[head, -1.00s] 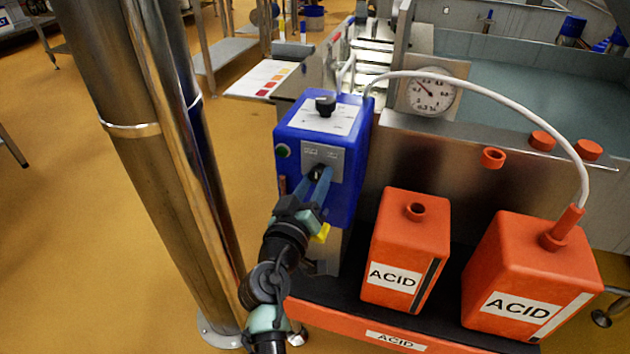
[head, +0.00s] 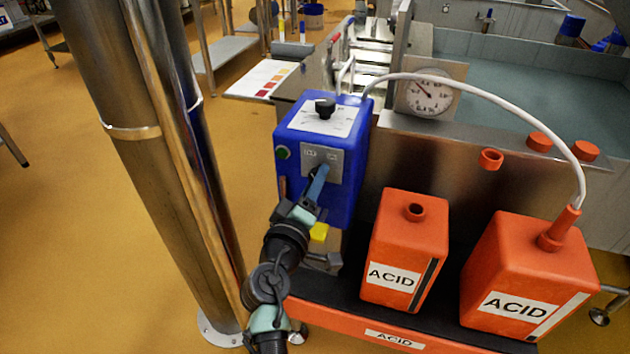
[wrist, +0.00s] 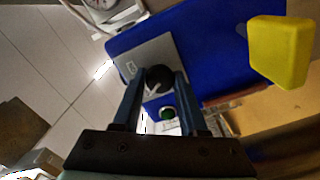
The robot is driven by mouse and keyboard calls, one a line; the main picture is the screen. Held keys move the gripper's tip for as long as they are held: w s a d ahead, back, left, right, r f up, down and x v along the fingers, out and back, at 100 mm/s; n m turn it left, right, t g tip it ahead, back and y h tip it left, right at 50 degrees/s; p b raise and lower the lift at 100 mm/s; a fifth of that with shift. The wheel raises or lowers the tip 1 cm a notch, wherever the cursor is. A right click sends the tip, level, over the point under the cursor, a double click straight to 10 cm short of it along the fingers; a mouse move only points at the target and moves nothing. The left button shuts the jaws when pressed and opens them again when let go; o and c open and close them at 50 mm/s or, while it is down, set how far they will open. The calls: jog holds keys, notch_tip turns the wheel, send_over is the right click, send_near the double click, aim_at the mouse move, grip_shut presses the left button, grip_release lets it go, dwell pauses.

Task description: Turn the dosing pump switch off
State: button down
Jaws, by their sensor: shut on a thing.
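The dosing pump is a blue box (head: 341,199) left of the acid cans in the head view; its blue face also shows in the wrist view (wrist: 210,55). On its front is a grey switch plate (head: 335,158). The black rotary switch (wrist: 158,76) with a light pointer line sits on that plate in the wrist view. My gripper (wrist: 157,80) is shut on the switch, one blue finger on each side. In the head view my gripper (head: 319,178) hides the switch. A green button (head: 282,153) is beside the plate, and a black knob (head: 325,107) is on top.
Two orange acid cans (head: 408,240) stand right of the pump on a tray (head: 345,319). A white hose (head: 470,86) arches from the pump to the right can. A steel column (head: 140,180) stands at left. A yellow block (wrist: 281,52) is near the gripper.

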jog(key=shift+c, duration=2.3)
grip_release()
jog(key=shift+s, duration=0.1)
jog(key=p+v, duration=0.1)
jog(key=v, duration=1.1)
jog(key=shift+s, duration=0.4)
jog(key=shift+a+r, duration=0.1)
